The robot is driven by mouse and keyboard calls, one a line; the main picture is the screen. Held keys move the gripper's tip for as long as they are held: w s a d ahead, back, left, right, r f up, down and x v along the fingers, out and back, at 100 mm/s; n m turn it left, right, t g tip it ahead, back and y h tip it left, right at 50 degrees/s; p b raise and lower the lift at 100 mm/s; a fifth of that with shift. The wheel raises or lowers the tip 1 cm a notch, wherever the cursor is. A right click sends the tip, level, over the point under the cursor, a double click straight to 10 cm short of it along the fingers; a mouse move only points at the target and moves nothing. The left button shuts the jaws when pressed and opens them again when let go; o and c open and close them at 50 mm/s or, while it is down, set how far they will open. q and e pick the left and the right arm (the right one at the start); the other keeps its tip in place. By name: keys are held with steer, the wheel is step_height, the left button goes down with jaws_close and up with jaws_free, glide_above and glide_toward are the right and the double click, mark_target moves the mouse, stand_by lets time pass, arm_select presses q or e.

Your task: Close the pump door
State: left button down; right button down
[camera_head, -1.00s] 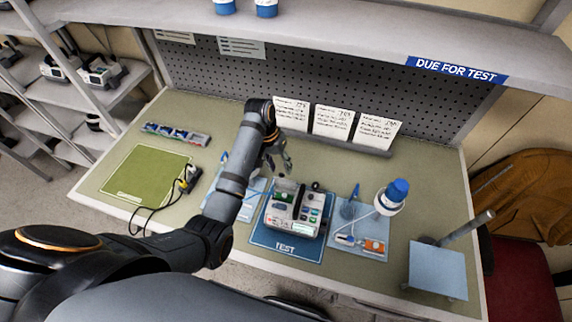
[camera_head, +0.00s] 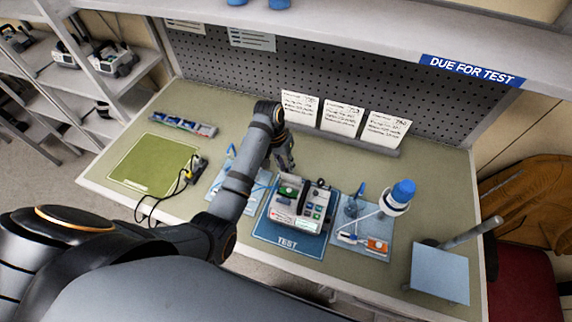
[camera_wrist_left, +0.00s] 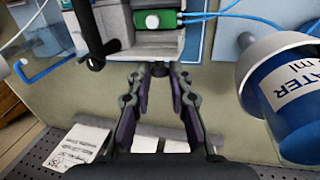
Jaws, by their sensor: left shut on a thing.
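The grey infusion pump (camera_head: 311,205) stands on the blue TEST mat (camera_head: 287,243), its buttons facing up. A green part (camera_head: 287,190) with blue tubing shows in its open bay; it also shows in the left wrist view (camera_wrist_left: 158,19). The light grey pump door (camera_wrist_left: 150,45) stands open at the pump's far side. My left gripper (camera_head: 287,168) reaches over the back of the pump. In the left wrist view the gripper (camera_wrist_left: 159,74) is shut on a small dark tab at the door's edge. The exact contact is small and partly hidden. My right gripper is not in view.
Note cards (camera_head: 340,117) stand behind. A blue-grey plate (camera_head: 440,273) stands front right.

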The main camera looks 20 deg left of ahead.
mark_target(288, 178)
arm_select(q)
steer(key=shift+s+f+t, duration=0.15)
steer(key=shift+s+t, duration=1.15)
steer(key=shift+t, duration=0.4)
steer(key=shift+s+f+m+t, duration=0.2)
steer(key=shift+s+t, duration=0.25)
steer(key=shift+t, duration=0.4)
steer(key=shift+s+f+m+t, duration=0.1)
steer(key=shift+s+m+t, duration=0.1)
steer(key=shift+s+t, duration=0.45)
steer(key=shift+w+t+b, duration=0.15)
steer(key=shift+t+b, duration=0.15)
steer(key=c, duration=1.2)
jaws_free()
steer(key=v, duration=1.2)
